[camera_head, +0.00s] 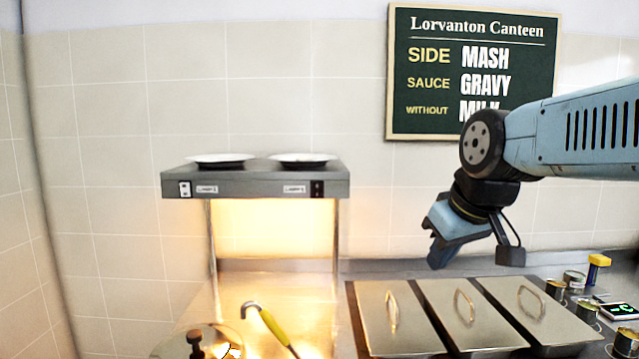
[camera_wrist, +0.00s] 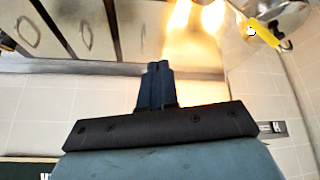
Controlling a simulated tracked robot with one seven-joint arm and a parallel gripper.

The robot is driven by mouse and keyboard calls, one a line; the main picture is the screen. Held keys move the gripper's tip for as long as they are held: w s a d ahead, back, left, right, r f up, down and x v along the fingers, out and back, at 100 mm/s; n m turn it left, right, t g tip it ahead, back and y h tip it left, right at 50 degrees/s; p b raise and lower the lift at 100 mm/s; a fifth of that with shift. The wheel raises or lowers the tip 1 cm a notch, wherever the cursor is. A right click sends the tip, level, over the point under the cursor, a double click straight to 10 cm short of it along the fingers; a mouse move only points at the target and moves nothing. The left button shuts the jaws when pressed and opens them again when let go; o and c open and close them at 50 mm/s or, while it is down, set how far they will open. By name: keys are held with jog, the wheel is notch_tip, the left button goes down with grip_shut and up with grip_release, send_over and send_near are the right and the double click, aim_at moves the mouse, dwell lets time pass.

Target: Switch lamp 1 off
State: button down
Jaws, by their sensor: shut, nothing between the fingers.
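The lamp shelf (camera_head: 250,179) is a grey heat-lamp unit on posts against the tiled wall. A white switch (camera_head: 185,189) sits at the left of its front edge, beside a small label. A dark switch (camera_head: 317,188) sits at the right end, beside another label. The label lettering is too small to read surely. Warm light glows below the shelf. The bulbs are hidden. My gripper (camera_head: 437,258) hangs to the right of the shelf, above the lidded pans, apart from both switches. In the wrist view its fingers (camera_wrist: 158,70) are together and empty.
Two plates (camera_head: 302,159) lie on top of the shelf. Lidded steel pans (camera_head: 400,320) stand below my gripper. A yellow-handled ladle (camera_head: 268,325) and a pot lid (camera_head: 205,343) are at the lower left. Tins (camera_head: 587,310) stand far right. A menu board (camera_head: 473,70) hangs behind my arm.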

jog(key=w+a+r+n+y, duration=0.1)
jog(key=w+a+r+n, duration=0.5)
jog(key=w, duration=0.4)
jog(key=w+a+r+n+y, duration=0.2)
jog(key=w+a+r+n, duration=0.4)
jog(key=w+a+r, duration=0.1)
jog(key=w+a, duration=0.1)
jog(key=w, duration=0.1)
jog(key=shift+w+r+n+y, duration=0.3)
jog(key=shift+w+r, duration=0.05)
jog(key=shift+w, duration=0.05)
jog(key=shift+f, duration=0.1)
send_near(313, 197)
jog(key=shift+x, duration=2.1)
jog(key=shift+s+a, duration=0.1)
